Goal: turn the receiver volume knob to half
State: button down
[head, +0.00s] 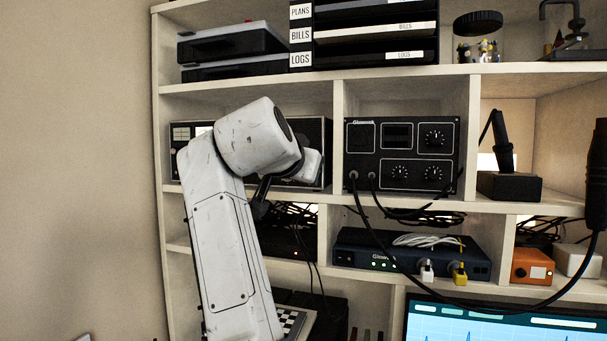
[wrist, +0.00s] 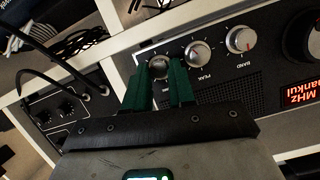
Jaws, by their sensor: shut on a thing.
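The black receiver (head: 324,150) stands in the middle left cubby, largely hidden behind my arm in the head view. In the wrist view its panel (wrist: 222,98) is tilted, with a row of silver knobs and a red display. My gripper (wrist: 160,70) has its green fingers on either side of the end knob (wrist: 159,65) of the row, shut on it. This knob's label and pointer cannot be read. The PEAK knob (wrist: 197,53) is right beside the fingers, and the BAND knob (wrist: 240,40) is farther along. In the head view the fingers are hidden.
Another black radio unit (head: 403,155) with knobs and plugged cables fills the cubby to the right, past a white divider (head: 337,140). A blue box (head: 400,255) with cables sits below. A lamp-like black device (head: 508,185) stands farther right.

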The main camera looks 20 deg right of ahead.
jog(key=shift+f, duration=0.2)
jog(key=c, duration=1.2)
grip_release()
jog(key=shift+r, duration=0.1)
jog(key=b+v, duration=0.2)
jog(key=v, duration=0.8)
jog(key=shift+s+a+r+b, duration=0.15)
jog(key=shift+s+a+b, duration=0.15)
jog(key=shift+b, duration=0.1)
